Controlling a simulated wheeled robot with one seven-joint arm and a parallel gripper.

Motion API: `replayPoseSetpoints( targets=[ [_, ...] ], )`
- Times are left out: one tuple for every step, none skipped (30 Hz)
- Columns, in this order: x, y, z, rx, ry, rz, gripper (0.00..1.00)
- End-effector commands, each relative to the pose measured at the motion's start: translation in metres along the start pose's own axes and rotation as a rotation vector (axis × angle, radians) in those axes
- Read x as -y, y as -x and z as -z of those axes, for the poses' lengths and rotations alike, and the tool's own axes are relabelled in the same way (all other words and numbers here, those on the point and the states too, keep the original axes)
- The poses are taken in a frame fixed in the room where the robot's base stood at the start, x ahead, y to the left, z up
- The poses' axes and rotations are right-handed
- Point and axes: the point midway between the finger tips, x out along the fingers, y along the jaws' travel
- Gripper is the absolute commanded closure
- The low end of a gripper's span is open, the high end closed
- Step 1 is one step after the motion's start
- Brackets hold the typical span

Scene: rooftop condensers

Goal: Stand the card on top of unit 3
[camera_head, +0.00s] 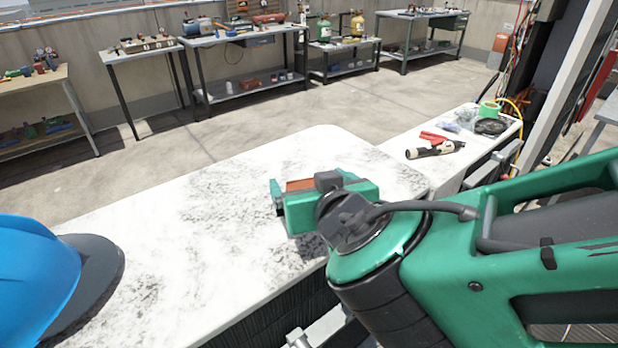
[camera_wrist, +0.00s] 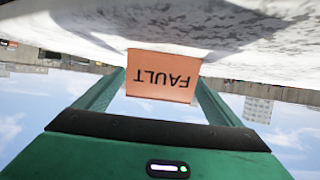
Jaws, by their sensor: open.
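The orange card (camera_wrist: 163,75) with the black word FAULT shows between my gripper's fingers in the wrist view, its lettering upside down in that picture. Its edge meets the pale unit top (camera_wrist: 60,30), and it looks upright. In the head view only the card's reddish-brown edge (camera_head: 299,185) shows between the green fingers. My gripper (camera_head: 292,196) is open around the card, low over the far right part of the white, dark-stained unit top (camera_head: 175,215). Whether the fingers touch the card is hard to tell. No unit number is visible.
A blue hard hat (camera_head: 35,275) sits at the left on the same top. A second pale top (camera_head: 415,172) at the right holds a torch, a red tool and green tape. Workbenches stand along the far wall. The middle of the near top is clear.

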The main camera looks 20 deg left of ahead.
Motion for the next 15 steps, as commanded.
replayPoseSetpoints(
  targets=[
    [0.001, 0.011, 0.001, -0.002, 0.000, 0.002, 0.11],
    [0.001, 0.017, 0.002, -0.003, -0.001, 0.002, 0.11],
    [0.000, 0.025, 0.001, -0.003, -0.001, 0.002, 0.11],
    [0.000, 0.031, 0.001, -0.002, -0.001, 0.002, 0.11],
    [0.001, 0.037, 0.001, -0.003, 0.000, 0.003, 0.11],
    [0.000, 0.044, 0.001, -0.003, 0.000, 0.001, 0.11],
    [0.000, 0.050, 0.001, -0.003, -0.001, 0.002, 0.11],
    [0.001, 0.055, 0.001, -0.003, -0.001, 0.003, 0.11],
    [0.000, 0.062, 0.001, -0.002, -0.002, 0.002, 0.11],
    [0.000, 0.066, 0.001, -0.002, -0.001, 0.002, 0.11],
    [0.000, 0.070, 0.001, -0.002, 0.000, 0.002, 0.11],
    [0.000, 0.075, 0.001, -0.002, 0.000, 0.001, 0.11],
    [0.000, 0.079, 0.001, -0.002, -0.001, 0.001, 0.11],
    [0.001, 0.082, 0.001, -0.001, -0.001, 0.002, 0.11],
    [0.001, 0.085, 0.001, -0.001, -0.001, 0.002, 0.11]
  ],
)
